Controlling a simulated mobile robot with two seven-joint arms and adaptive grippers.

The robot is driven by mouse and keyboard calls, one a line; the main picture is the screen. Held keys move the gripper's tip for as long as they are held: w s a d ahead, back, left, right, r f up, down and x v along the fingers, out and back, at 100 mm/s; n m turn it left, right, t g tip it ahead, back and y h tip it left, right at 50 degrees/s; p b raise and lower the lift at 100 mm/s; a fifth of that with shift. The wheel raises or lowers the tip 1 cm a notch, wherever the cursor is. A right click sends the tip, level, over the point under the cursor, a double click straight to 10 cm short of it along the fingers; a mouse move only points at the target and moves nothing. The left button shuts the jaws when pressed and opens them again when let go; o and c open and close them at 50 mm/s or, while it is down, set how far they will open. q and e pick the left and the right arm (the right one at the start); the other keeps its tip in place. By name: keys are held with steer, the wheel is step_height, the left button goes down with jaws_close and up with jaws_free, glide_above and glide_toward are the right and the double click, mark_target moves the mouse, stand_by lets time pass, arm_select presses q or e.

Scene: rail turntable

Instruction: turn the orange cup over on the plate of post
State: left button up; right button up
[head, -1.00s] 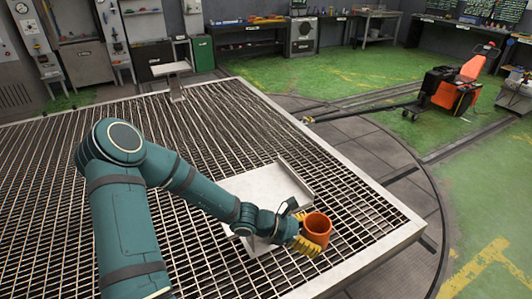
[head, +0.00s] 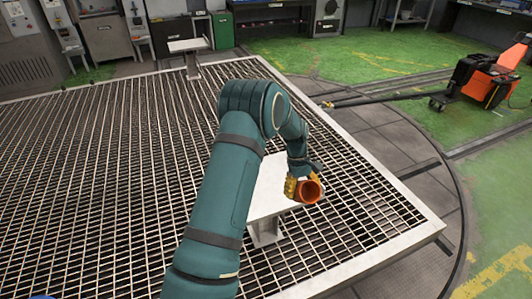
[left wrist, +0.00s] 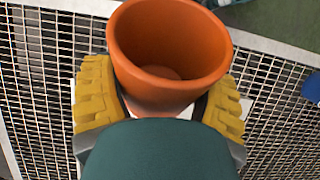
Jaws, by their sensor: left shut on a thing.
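The orange cup (head: 309,191) is between the yellow fingers of my left gripper (head: 299,188), which is shut on it. In the head view the cup lies tilted over, its open mouth facing toward the camera and right. In the left wrist view I look into the cup (left wrist: 170,75), with a yellow finger of the gripper (left wrist: 165,105) on each side. The white plate on its post (head: 266,208) is beside and beneath the cup in the head view. My forearm and gripper hide part of the plate. I cannot tell whether the cup touches it.
The plate stands on a large metal grating with a pale frame (head: 400,222). A second small plate on a post (head: 188,45) stands at the grating's far edge. An orange and black machine (head: 487,78) is on the green floor at right. The grating around is clear.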

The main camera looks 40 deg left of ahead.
arm_select(q)
steer(key=w+a+r+m+t+y+b, duration=0.1)
steer(key=w+a+m+t+y, duration=0.15)
steer(key=a+m, duration=0.6)
steer(key=w+a+r+m+t+y, duration=0.1)
steer(key=w+a+m+t, duration=0.4)
steer(key=a, duration=0.6)
steer(key=shift+m+g, duration=0.25)
steer(key=shift+g, duration=0.3)
steer(key=shift+s+a+f+b, duration=0.1)
steer(key=shift+s+f+b, duration=0.25)
steer(key=shift+f+b, duration=0.9)
steer(key=shift+s+d+f+b, duration=0.1)
steer(key=shift+s+f+b, duration=0.4)
steer(key=shift+f, duration=1.45)
steer(key=shift+s+a+f+b, duration=0.1)
steer(key=shift+s+f+b, duration=0.15)
steer(key=shift+f+b, duration=1.05)
steer(key=shift+f+p, duration=0.5)
steer(key=shift+f, duration=0.5)
steer(key=shift+f, duration=0.3)
steer(key=o, duration=1.2)
